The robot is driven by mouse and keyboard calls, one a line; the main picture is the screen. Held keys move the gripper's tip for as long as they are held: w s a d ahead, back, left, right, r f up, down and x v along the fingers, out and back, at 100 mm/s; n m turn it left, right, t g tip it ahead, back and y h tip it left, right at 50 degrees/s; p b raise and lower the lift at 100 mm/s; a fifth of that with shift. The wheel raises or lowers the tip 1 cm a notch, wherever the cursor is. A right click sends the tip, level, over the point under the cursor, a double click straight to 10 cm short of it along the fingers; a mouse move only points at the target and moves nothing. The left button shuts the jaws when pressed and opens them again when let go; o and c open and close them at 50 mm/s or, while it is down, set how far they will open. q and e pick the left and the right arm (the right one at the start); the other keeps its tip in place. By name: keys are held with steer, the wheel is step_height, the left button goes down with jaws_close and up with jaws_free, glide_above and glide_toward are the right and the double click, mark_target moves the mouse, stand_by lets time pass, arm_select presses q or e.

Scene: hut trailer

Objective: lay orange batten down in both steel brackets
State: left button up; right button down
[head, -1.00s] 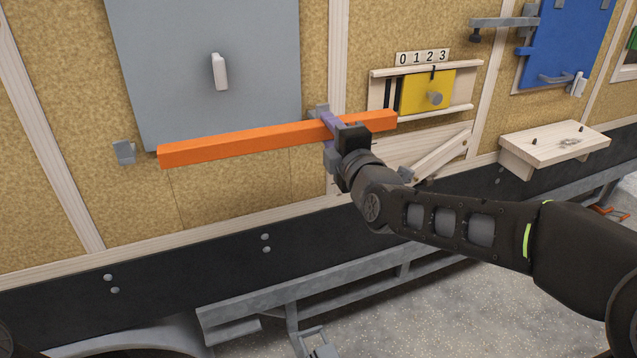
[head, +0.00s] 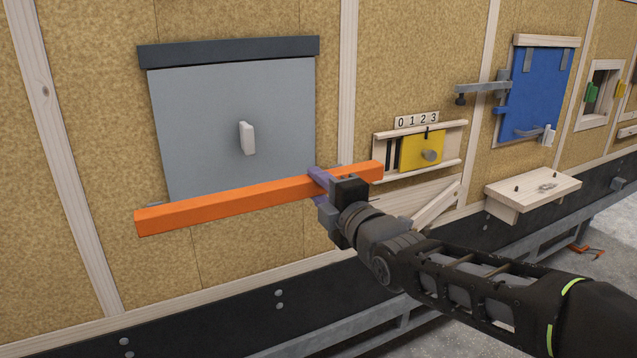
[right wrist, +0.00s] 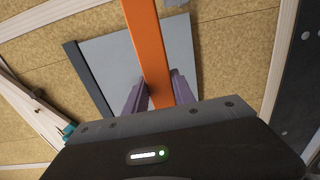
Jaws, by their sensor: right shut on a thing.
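The orange batten (head: 230,204) is held out in front of the wall, nearly level, its left end slightly lower in the head view. My right gripper (head: 320,184) is shut on it right of its middle. In the right wrist view the batten (right wrist: 150,50) runs between the two purple fingers (right wrist: 158,95). Only the top of the left steel bracket (head: 154,204) shows, just above the batten's left part. A grey piece (right wrist: 176,4), perhaps a bracket, shows beside the batten in the right wrist view. The right bracket is hidden in the head view. My left gripper is out of view.
A grey hatch (head: 215,110) with a white handle (head: 246,139) is behind the batten. To the right are a yellow slider (head: 420,152), a blue panel (head: 540,95) with a steel arm (head: 482,88), and a projecting wooden shelf (head: 533,190).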

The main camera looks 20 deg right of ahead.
mark_target(282, 172)
steer(key=shift+f+b, duration=0.1)
steer(key=shift+b, duration=0.65)
steer(key=shift+w+a+b, duration=0.1)
steer(key=shift+w+b, duration=0.9)
steer(key=shift+w, duration=1.5)
steer(key=shift+w+a+f+p, duration=0.15)
steer(key=shift+w+p, duration=0.85)
steer(key=shift+w, duration=1.5)
steer(key=shift+w+a+r+p, duration=0.15)
steer(key=shift+w+p, duration=0.8)
steer(key=shift+w, duration=1.55)
steer(key=shift+f, duration=0.15)
steer(key=shift+b, duration=0.3)
steer(key=shift+f+b, duration=1.95)
steer(key=shift+f, duration=0.1)
